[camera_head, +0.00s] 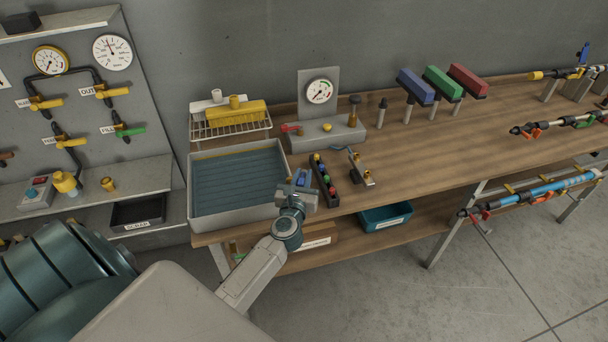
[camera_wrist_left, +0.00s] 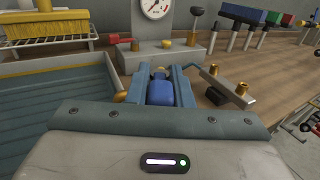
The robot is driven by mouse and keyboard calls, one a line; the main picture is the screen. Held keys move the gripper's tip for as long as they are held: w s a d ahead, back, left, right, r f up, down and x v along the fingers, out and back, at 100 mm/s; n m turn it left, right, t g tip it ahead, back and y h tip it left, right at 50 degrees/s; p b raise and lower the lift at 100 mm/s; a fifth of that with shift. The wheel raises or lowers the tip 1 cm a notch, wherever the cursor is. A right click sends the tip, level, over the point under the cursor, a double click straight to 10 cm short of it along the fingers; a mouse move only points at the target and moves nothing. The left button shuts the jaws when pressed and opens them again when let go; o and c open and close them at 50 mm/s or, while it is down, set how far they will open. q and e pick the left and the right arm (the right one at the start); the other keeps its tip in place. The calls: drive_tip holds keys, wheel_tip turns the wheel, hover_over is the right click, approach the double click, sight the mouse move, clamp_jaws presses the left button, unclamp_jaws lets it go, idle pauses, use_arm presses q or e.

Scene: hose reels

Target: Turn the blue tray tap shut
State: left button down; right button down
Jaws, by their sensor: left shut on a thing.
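The blue tray tap (camera_head: 302,180) is at the right rim of the grey tray (camera_head: 196,223), which has a blue-grey ribbed inside. In the left wrist view its blue handle (camera_wrist_left: 160,93) sits between my two fingers, with a bit of brass beyond it. My left gripper (camera_head: 299,181) is shut on this handle; the fingers also show in the left wrist view (camera_wrist_left: 160,85). The tap's lower body is hidden by the gripper. My right gripper is not in view.
A black strip of coloured knobs (camera_head: 326,184) stands close to the right of my gripper, with a brass-ended fitting (camera_head: 361,170) beyond it. A grey gauge block (camera_head: 337,134) stands behind. A yellow brush (camera_head: 236,114) lies on a rack behind the tray. The bench's middle front is clear.

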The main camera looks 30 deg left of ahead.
use_arm(q)
drive_tip(key=m+h, duration=0.2)
drive_tip(key=shift+s+a+t+h, duration=0.1)
drive_tip(key=shift+a+t+h, duration=0.2)
drive_tip(key=shift+t, duration=0.1)
drive_tip(key=m+h+b, duration=0.3)
drive_tip(key=h+b, duration=0.1)
drive_tip(key=a+m+g+h+b, duration=0.1)
drive_tip(key=m+h+b, duration=0.2)
drive_tip(key=h+b, duration=0.1)
drive_tip(key=m+g+h+b, duration=0.1)
drive_tip(key=m+h+b, duration=0.2)
drive_tip(key=h, duration=0.3)
drive_tip(key=shift+w+a+f+b, duration=0.2)
drive_tip(key=shift+a+f+b, duration=0.05)
drive_tip(key=shift+a+b, duration=0.15)
drive_tip(key=shift+a+r+m+g+h+b, duration=0.1)
drive_tip(key=shift+r+m+g+h+b, duration=0.05)
drive_tip(key=shift+m+g+h+b, duration=0.7)
drive_tip(key=shift+h, duration=0.25)
drive_tip(key=shift+r, duration=0.1)
